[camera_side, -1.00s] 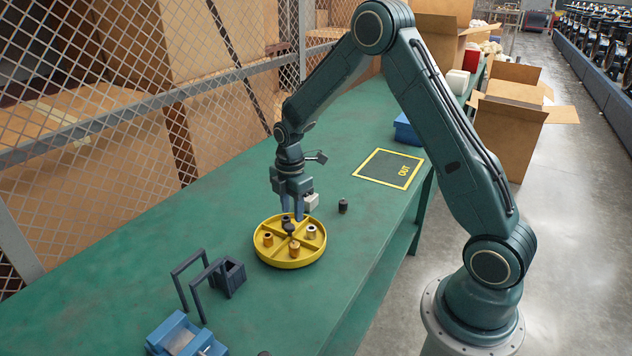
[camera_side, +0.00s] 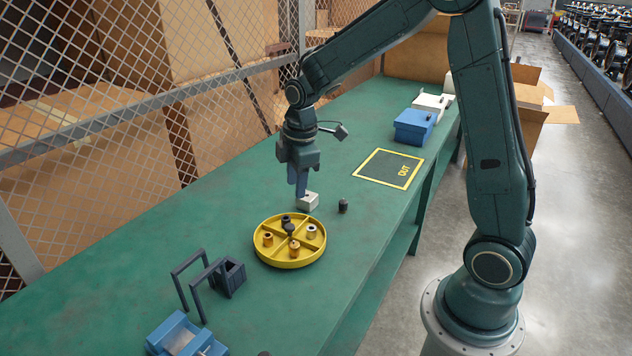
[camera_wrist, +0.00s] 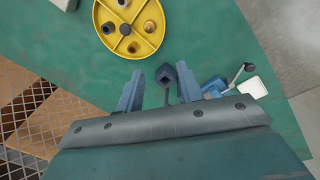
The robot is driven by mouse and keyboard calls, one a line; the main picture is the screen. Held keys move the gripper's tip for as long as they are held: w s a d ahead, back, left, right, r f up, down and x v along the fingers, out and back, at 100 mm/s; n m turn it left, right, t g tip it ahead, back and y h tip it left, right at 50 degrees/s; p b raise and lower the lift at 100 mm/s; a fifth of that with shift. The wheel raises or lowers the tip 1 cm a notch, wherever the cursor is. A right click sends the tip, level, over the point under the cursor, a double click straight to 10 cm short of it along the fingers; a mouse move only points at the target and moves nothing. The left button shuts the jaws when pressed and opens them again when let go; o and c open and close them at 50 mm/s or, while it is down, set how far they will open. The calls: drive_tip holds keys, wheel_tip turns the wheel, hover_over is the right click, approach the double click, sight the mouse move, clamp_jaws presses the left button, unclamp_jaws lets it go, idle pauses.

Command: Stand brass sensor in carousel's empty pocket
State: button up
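Two pieces are brass-coloured: one in the left pocket (camera_side: 268,239) and one in the front pocket (camera_side: 294,250). A silver-rimmed piece (camera_side: 311,231) is in the right pocket and a dark piece (camera_side: 286,219) in the back one. I cannot tell which is the task's sensor. The carousel also shows in the wrist view (camera_wrist: 101,12). My gripper (camera_side: 299,191) is above the bench behind the carousel; in the wrist view its fingers (camera_wrist: 160,70) are apart with nothing held.
A pale block (camera_side: 307,202) stands just below my gripper, and a dark cylinder (camera_side: 343,206) to its right. The yellow-edged OUT mat (camera_side: 388,168) is bare.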

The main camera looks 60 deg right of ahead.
drive_tip(key=s+a+r+m+t, duration=0.2)
drive_tip(key=s+a+r+m, duration=0.25)
drive_tip(key=s+r, duration=0.55)
drive_tip(key=s+a+r+m+t, duration=0.2)
drive_tip(key=s+m, duration=0.4)
drive_tip(key=s, duration=0.6)
drive_tip(key=shift+s+a+r, duration=0.3)
drive_tip(key=shift+s, duration=0.05)
